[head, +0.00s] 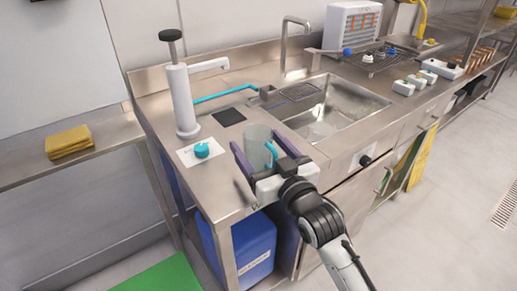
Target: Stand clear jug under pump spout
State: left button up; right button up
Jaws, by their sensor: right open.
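The clear jug (257,146) with a teal handle stands upright on the steel counter near its front edge. My right gripper (262,152) is open, with its two dark fingers on either side of the jug; I cannot tell if they touch it. The white pump (182,98) stands at the back left of the counter, with a black knob on top. Its spout (210,65) points right, above a dark square pad (229,117). The jug is in front of the pad and to its right, apart from the spout. My left gripper is not in view.
A white card with a teal knob (202,150) lies left of the jug. A teal hose (222,94) runs behind the pad. The sink (335,110) is to the right. A blue container (252,250) is below the counter. Yellow cloths (69,142) lie on the left bench.

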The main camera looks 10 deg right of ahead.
jog(key=c, duration=1.2)
